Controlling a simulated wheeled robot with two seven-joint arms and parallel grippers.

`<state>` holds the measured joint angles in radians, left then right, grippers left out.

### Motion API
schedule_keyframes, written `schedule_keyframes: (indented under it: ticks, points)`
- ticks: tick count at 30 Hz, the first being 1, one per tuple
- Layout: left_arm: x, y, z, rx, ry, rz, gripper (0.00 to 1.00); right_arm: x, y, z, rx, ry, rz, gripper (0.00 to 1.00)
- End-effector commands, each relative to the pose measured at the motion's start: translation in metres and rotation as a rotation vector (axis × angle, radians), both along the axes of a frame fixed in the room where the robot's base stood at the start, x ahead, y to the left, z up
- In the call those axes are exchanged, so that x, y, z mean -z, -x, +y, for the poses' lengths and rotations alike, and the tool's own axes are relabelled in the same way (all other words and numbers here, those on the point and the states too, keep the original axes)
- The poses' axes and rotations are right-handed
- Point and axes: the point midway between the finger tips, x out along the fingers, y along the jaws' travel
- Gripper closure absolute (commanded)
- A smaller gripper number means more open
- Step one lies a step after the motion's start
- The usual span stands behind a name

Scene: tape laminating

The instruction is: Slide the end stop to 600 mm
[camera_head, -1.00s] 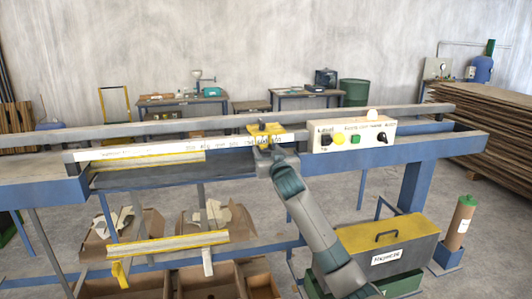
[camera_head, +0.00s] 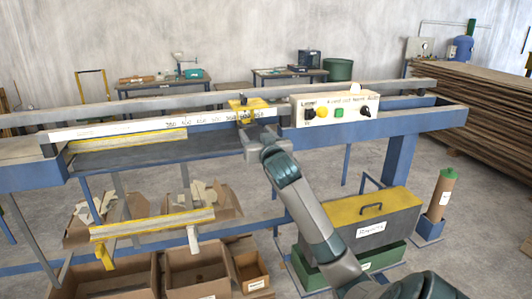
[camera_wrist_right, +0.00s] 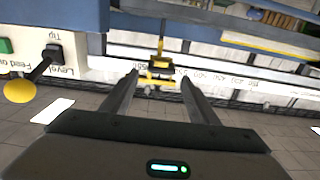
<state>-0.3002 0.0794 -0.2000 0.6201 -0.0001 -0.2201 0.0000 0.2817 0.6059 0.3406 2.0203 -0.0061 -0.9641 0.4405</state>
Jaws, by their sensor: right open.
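The yellow end stop (camera_head: 250,106) sits on the rail at the right end of the white scale (camera_head: 150,127), just left of the control box. The scale numbers near it are small and hard to read. My right gripper (camera_head: 258,137) is just in front of and below the stop, with its arm coming from the lower right. In the right wrist view the stop (camera_wrist_right: 158,76) is ahead of the open right gripper (camera_wrist_right: 157,92), between the lines of its two fingers. The fingers look empty and appear apart from the stop. My left gripper is not in view.
The control box (camera_head: 335,109) with buttons and a knob stands right of the stop; it also shows at the left of the wrist view (camera_wrist_right: 75,55). A yellow-edged bar (camera_head: 130,140) lies left along the bench. Cardboard boxes (camera_head: 110,277) and a yellow-topped case (camera_head: 365,212) stand below.

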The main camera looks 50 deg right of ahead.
Motion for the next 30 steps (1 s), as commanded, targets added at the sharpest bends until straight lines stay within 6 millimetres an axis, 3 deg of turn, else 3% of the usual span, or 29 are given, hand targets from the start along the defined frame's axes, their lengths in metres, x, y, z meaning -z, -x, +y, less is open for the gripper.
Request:
schedule_keyframes:
  ticks: [15, 21, 30]
  points:
    - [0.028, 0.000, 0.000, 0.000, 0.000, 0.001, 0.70, 0.001, 0.075, 0.046, 0.000, 0.001, 0.000, 0.46]
    - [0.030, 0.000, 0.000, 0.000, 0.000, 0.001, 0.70, 0.000, 0.087, 0.052, 0.001, 0.001, 0.000, 0.46]
    - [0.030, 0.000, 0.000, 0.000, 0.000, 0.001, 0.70, 0.000, 0.088, 0.053, 0.001, 0.001, 0.001, 0.46]
